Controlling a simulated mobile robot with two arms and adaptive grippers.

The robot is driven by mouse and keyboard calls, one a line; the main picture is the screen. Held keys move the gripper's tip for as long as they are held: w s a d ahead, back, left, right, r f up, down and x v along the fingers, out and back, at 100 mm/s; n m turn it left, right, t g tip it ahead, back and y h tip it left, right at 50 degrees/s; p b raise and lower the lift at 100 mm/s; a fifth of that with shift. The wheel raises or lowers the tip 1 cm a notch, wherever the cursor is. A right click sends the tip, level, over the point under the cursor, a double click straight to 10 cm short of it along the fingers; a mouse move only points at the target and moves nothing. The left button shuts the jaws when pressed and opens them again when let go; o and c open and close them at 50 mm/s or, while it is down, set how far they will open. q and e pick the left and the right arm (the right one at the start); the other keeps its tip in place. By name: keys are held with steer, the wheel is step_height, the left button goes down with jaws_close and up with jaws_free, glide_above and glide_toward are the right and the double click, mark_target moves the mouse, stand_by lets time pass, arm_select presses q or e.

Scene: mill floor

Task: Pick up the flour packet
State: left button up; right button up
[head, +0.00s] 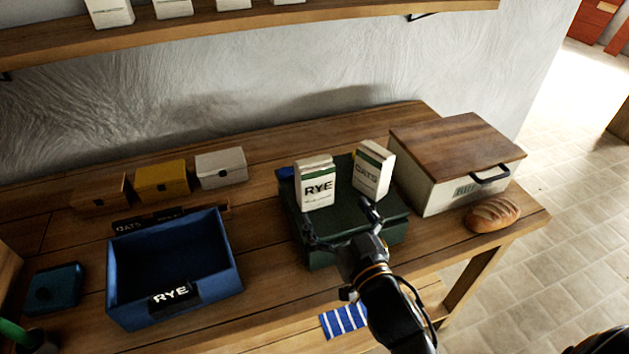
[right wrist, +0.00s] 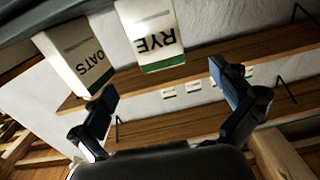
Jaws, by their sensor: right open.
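Two white packets with green bands stand on a dark green box (head: 323,258). The packet labelled RYE (head: 317,186) is on the left, and the packet labelled OATS (head: 372,170) is on the right, turned at an angle. My right gripper (head: 343,225) is open and empty, in front of the packets at the green box. In the right wrist view, upside down, the RYE packet (right wrist: 150,35) shows beyond and between the open fingers, and the OATS packet (right wrist: 75,62) is beyond the left finger. My left gripper is not in view.
An open blue bin labelled RYE (head: 222,275) stands left on the wooden table. Small brown, yellow (head: 163,180) and white boxes (head: 221,168) are behind it. A wood-lidded bread box (head: 440,185) and a loaf (head: 493,214) stand right. A shelf (head: 230,27) runs above.

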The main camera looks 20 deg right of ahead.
mark_target(319, 181)
steer(key=w+p, duration=0.1)
steer(key=w, duration=0.5)
steer(key=shift+a, duration=0.2)
steer(key=w+p, duration=0.2)
steer(key=w, duration=0.3)
steer(key=shift+r, duration=0.15)
steer(key=shift+w+a, duration=0.1)
steer(key=shift+w, duration=0.1)
steer(key=shift+s, duration=0.1)
steer(key=shift+c, duration=0.4)
steer(key=c, duration=1.5)
